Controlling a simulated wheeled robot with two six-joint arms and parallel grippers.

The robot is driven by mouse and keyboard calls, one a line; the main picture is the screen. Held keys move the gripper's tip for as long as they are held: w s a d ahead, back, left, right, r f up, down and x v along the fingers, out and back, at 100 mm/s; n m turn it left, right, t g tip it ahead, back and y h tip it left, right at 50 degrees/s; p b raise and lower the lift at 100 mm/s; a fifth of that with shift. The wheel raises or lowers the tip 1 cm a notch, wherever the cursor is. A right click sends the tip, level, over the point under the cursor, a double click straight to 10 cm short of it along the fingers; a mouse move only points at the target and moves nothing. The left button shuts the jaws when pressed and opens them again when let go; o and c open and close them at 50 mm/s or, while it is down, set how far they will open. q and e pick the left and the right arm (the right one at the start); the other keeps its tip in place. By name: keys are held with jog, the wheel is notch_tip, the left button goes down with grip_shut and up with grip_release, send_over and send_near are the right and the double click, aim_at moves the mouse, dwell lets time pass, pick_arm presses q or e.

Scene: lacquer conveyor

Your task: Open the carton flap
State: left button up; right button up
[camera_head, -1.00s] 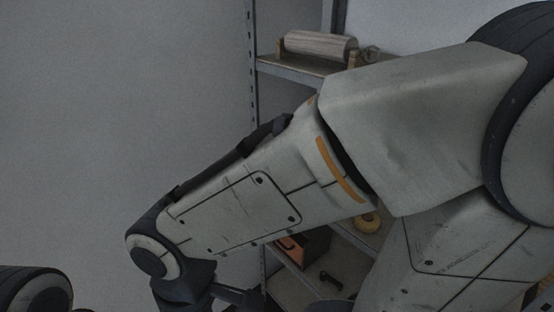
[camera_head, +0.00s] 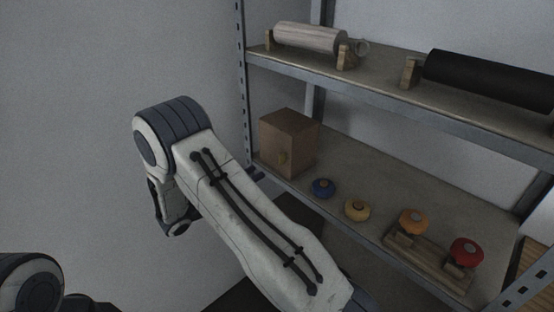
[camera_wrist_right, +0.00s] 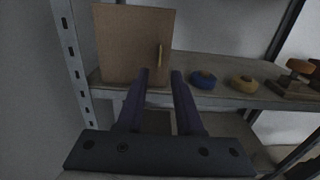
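A brown carton (camera_head: 290,138) stands upright at the left end of the middle shelf, with a small yellowish tab (camera_head: 283,158) on its front face. In the right wrist view the carton (camera_wrist_right: 128,45) is straight ahead, and its tab (camera_wrist_right: 159,55) shows just beyond the fingertips. My right gripper (camera_wrist_right: 161,74) is open and empty, its two dark fingers apart and pointing at the carton front. In the head view my right gripper (camera_head: 255,174) is mostly hidden behind my arm, just left of and below the carton. The carton front looks closed. My left gripper is out of view.
The middle shelf (camera_head: 365,170) also holds a blue knob (camera_head: 323,188), a yellow knob (camera_head: 357,209), and orange (camera_head: 413,221) and red (camera_head: 466,251) knobs on a wooden rack. Rollers lie on the upper shelf (camera_head: 385,84). A metal post (camera_head: 242,80) stands left of the carton.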

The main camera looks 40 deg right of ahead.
aim_at(271, 151)
jog(key=d+p, duration=0.2)
jog(key=d, duration=0.8)
jog(key=shift+w, duration=0.35)
grip_shut()
dwell(0.8)
